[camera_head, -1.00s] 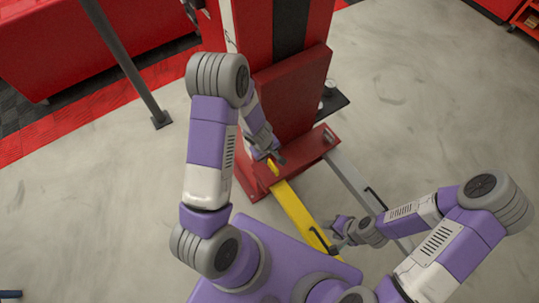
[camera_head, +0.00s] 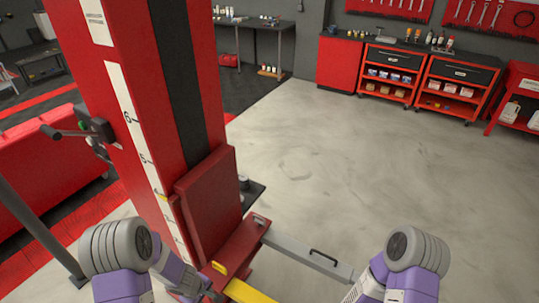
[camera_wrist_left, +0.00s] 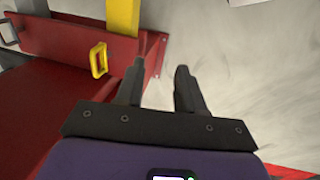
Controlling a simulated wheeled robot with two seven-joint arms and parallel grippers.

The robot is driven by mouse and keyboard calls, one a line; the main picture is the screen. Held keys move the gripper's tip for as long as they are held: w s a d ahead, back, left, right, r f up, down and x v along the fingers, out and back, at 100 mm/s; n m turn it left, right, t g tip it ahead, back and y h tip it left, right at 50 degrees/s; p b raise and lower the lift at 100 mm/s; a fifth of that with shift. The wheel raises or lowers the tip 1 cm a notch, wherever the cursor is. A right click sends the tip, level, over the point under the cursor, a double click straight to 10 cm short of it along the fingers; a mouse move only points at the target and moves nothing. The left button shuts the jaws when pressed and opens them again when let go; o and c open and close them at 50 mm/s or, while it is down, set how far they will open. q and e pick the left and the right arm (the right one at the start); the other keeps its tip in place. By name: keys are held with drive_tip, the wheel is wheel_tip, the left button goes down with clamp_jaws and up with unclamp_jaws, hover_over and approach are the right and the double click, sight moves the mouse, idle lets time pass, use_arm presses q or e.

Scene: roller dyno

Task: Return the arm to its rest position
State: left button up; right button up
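My left arm (camera_head: 117,262) comes in at the lower left of the head view, bent at the elbow, with its forearm reaching toward the red base of the lift post. In the left wrist view my left gripper (camera_wrist_left: 159,82) is open, with nothing between its fingers. A yellow handle (camera_wrist_left: 98,60) is left of the fingers, apart from them. It also shows in the head view (camera_head: 218,267). My right arm (camera_head: 412,255) is bent at the lower right of the head view. Its gripper is below the picture's edge.
The red lift post (camera_head: 140,110) stands close to my left arm. A yellow lift arm (camera_head: 246,293) and a grey lift arm (camera_head: 303,253) run out from its base. Open concrete floor (camera_head: 330,160) lies to the right. Red tool carts (camera_head: 390,72) stand at the back.

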use_arm(q)
drive_tip(key=s+d+f+m+h+b, duration=0.1)
drive_tip(key=s+d+f+m+b, duration=0.3)
drive_tip(key=s+d+f+b, duration=0.2)
drive_tip(key=s+d+f+m+g+h+b, duration=0.1)
drive_tip(key=s+d+f+m+b, duration=0.4)
drive_tip(key=f, duration=0.6)
drive_tip(key=shift+s+d+f+h+b, duration=0.15)
drive_tip(key=shift+s+d+h+b, duration=0.3)
drive_tip(key=shift+s+b, duration=0.6)
use_arm(e)
wheel_tip(320, 180, down, 13)
use_arm(q)
drive_tip(key=shift+s+a, duration=0.1)
drive_tip(key=shift+s, duration=0.05)
use_arm(e)
drive_tip(key=shift+r, duration=0.1)
